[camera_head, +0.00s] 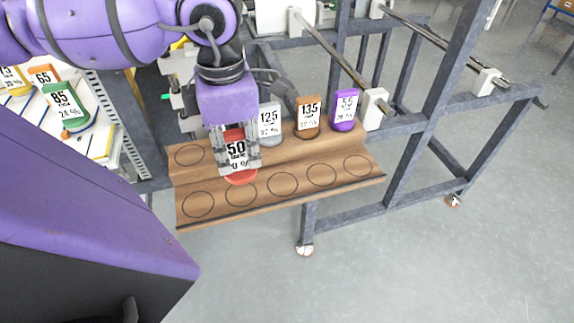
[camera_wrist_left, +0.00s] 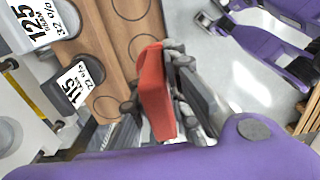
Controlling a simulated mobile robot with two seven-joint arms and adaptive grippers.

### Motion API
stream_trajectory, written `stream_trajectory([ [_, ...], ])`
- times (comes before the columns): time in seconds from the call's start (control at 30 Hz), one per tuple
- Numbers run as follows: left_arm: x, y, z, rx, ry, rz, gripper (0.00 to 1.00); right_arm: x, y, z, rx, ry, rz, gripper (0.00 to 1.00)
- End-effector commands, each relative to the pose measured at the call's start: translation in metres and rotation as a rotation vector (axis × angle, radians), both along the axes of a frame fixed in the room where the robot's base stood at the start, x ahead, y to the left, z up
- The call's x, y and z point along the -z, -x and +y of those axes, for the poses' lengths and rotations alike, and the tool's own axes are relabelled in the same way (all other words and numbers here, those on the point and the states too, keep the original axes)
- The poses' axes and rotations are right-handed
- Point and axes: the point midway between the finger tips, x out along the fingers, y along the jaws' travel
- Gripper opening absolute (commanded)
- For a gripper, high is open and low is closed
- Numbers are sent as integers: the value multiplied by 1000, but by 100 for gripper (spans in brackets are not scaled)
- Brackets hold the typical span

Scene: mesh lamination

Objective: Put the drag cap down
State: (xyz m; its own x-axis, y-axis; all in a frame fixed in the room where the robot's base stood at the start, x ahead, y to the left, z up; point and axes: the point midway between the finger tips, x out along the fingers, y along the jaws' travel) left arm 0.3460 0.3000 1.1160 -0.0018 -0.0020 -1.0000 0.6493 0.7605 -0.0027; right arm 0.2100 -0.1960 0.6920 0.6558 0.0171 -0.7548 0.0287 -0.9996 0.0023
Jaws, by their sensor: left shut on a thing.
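The red drag cap (camera_head: 240,177), labelled 50, is upright in my left gripper (camera_head: 239,158). The fingers are shut on it from both sides. It overlaps the front row of circles on the wooden rack (camera_head: 361,181), near the second circle from the left. I cannot tell whether its base touches the wood. In the left wrist view the red cap (camera_wrist_left: 156,92) shows edge-on between the fingers. Purple arm parts of mine show at the upper right of that view, but their gripper's jaws are unclear.
On the rack's rear row stand a grey cap (camera_head: 270,122) labelled 125, a brown cap (camera_head: 308,116) labelled 135 and a purple cap (camera_head: 344,110) labelled 55. A green cap (camera_head: 66,107) lies at left. Front circles are empty.

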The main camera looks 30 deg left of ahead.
Motion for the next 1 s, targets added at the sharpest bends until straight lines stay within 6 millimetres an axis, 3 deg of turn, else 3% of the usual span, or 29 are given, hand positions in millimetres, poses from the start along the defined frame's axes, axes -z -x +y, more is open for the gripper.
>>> stream_trajectory([
  [0.13, 12, -25, -11, 4, 7, -2, 0, 6, -2, -2, 4, 4, -2, 40],
  [0.27, 22, -50, -21, 3, 6, -4, 0, -1, -14, -2, 5, 4, -28, 40],
  [0.47, 55, -75, -28, 1, 2, -4, 0, -3, -16, -4, 6, 7, -34, 40],
  [0.77, 73, -89, -32, 0, 0, -5, 0, 2, -9, -6, 4, 10, -18, 40],
  [1.0, 105, -91, -33, 0, -1, -3, 0, 3, -7, -7, -4, 15, -14, 40],
])
